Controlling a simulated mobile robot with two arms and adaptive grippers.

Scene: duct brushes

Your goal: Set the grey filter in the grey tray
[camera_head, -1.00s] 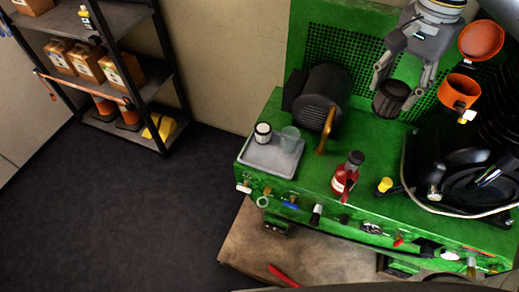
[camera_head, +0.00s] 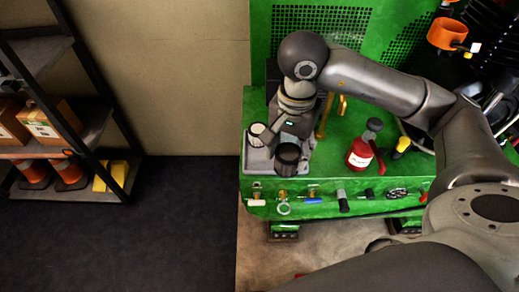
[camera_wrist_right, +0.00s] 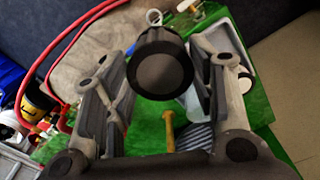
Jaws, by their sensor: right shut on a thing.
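The grey filter (camera_head: 288,158) is a dark, round cylinder. My right gripper (camera_head: 288,144) is shut on it, with one finger on each side. The wrist view shows the filter (camera_wrist_right: 162,66) between the fingertips of the right gripper (camera_wrist_right: 165,52). The grey tray (camera_head: 257,163) is on the green machine's left end. In the head view the filter overlaps the tray's front right part; the height between them is unclear. In the wrist view the tray (camera_wrist_right: 234,42) shows beyond and right of the filter. My left gripper is not in view.
A red bottle (camera_head: 361,152) and a yellow-capped thing (camera_head: 402,146) stand right on the green machine (camera_head: 330,170). A brass pipe (camera_head: 323,118) rises behind the gripper. Valves line the front edge.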

